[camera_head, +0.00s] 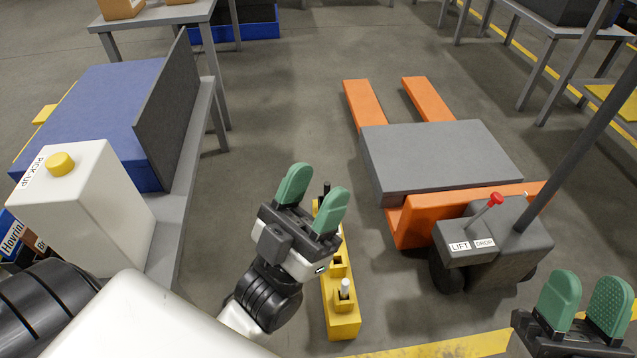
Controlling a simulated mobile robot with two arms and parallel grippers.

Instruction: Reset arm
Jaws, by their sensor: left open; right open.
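My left gripper (312,200) has green fingertips spread apart with nothing between them. It is in the middle of the head view, over the grey floor and a yellow stand. My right gripper (583,304) is at the lower right corner, also with its green fingertips apart and empty. Neither gripper touches anything that I can see. My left arm comes in from the lower left; most of my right arm is out of view.
An orange pallet jack (424,226) carries a grey slab (435,157) and has a red-knobbed lever (495,199) marked LIFT and DROP. A white PICK-UP box with a yellow button (60,164) stands at the left. The yellow stand (343,325) is below my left gripper.

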